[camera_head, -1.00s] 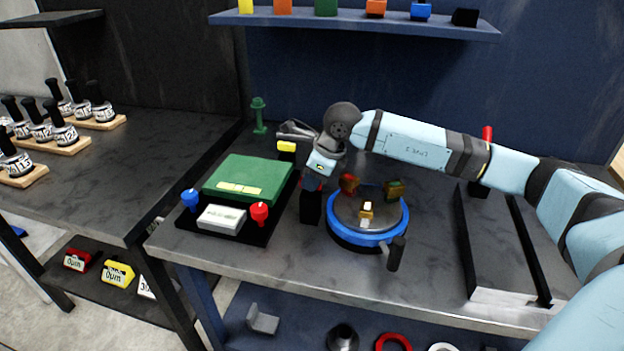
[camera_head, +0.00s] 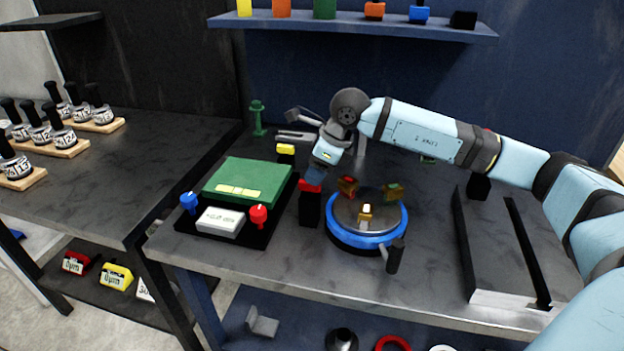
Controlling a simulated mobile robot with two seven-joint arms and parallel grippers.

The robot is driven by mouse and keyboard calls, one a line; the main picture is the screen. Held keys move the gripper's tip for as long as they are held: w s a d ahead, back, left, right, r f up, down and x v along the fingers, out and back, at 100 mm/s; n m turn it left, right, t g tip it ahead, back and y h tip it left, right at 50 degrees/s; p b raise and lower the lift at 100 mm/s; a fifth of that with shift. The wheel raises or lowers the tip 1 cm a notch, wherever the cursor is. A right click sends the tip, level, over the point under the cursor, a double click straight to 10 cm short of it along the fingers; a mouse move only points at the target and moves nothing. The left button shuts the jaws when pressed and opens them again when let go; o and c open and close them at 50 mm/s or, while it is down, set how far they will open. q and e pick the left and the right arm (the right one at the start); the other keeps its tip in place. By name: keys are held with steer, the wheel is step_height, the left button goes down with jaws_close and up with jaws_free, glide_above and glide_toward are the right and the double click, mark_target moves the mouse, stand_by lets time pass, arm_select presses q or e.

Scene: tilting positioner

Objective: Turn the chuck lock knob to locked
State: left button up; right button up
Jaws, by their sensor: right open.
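The turntable chuck (camera_head: 345,240) is a grey disc in a blue ring with small coloured jaws. At its left stands a black post (camera_head: 310,210) with a red top (camera_head: 310,187); I cannot tell for sure whether this is the chuck lock knob. My right gripper (camera_head: 287,124) is open and empty, its two grey fingers spread and pointing left, above and behind the red top. My light-blue wrist part hangs just over the red top; I cannot tell whether they touch. My left gripper is not in view.
A green block (camera_head: 245,180) sits on a black base with a red knob (camera_head: 258,215) and a blue knob (camera_head: 190,201). A black crank handle (camera_head: 396,255) stands at the chuck's front right. A yellow-topped post (camera_head: 286,151) stands behind. A channel fixture (camera_head: 500,297) lies at right.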

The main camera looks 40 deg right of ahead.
steer(key=v, duration=1)
steer(key=shift+s, duration=0.1)
